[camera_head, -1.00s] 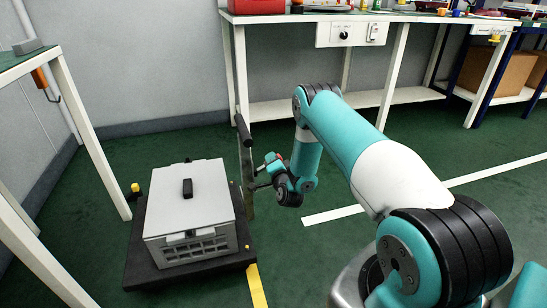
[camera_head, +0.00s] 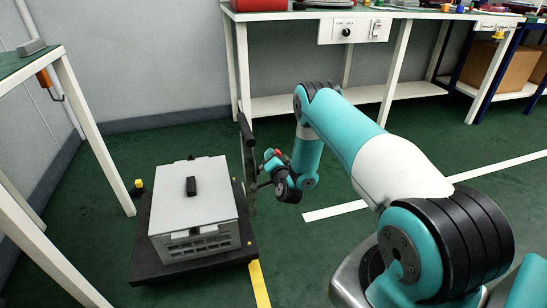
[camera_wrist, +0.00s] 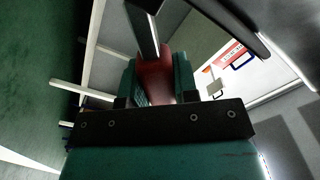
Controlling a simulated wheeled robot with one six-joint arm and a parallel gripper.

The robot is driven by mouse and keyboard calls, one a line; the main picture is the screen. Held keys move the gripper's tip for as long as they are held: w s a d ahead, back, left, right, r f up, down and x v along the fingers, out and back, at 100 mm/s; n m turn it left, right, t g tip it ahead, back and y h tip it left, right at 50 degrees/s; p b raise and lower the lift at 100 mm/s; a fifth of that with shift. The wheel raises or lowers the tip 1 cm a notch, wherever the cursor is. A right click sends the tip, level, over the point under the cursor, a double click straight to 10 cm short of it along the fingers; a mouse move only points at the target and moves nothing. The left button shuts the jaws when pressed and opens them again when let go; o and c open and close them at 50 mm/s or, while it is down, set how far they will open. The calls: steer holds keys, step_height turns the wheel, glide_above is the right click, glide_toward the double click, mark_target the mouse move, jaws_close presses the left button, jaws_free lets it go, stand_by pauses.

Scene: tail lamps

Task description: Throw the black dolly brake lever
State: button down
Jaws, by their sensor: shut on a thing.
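The black dolly (camera_head: 146,262) stands on the green floor at the left, with a grey lidded case on it. An upright post with a black handle bar (camera_head: 246,130) rises at its right side. My gripper (camera_head: 264,172) is right beside this post, reaching in from the right. In the wrist view my gripper (camera_wrist: 153,92) is shut on a dark red piece, which appears to be the grip of the brake lever (camera_wrist: 152,70). A grey metal bar extends beyond it. In the head view the lever is too small and hidden to make out clearly.
The grey case (camera_head: 195,205) fills most of the dolly. A white-legged bench (camera_head: 238,70) stands behind, another table (camera_head: 60,85) at the left. A yellow floor stripe (camera_head: 259,284) lies in front of the dolly. Open floor lies right of the post.

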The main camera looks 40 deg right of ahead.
steer(key=c, duration=0.9)
jaws_free()
steer(key=shift+a, duration=0.1)
steer(key=p+v, duration=1.6)
steer(key=v, duration=0.1)
steer(key=shift+s+p, duration=0.25)
steer(key=shift+p, duration=0.15)
steer(key=shift+f, duration=0.1)
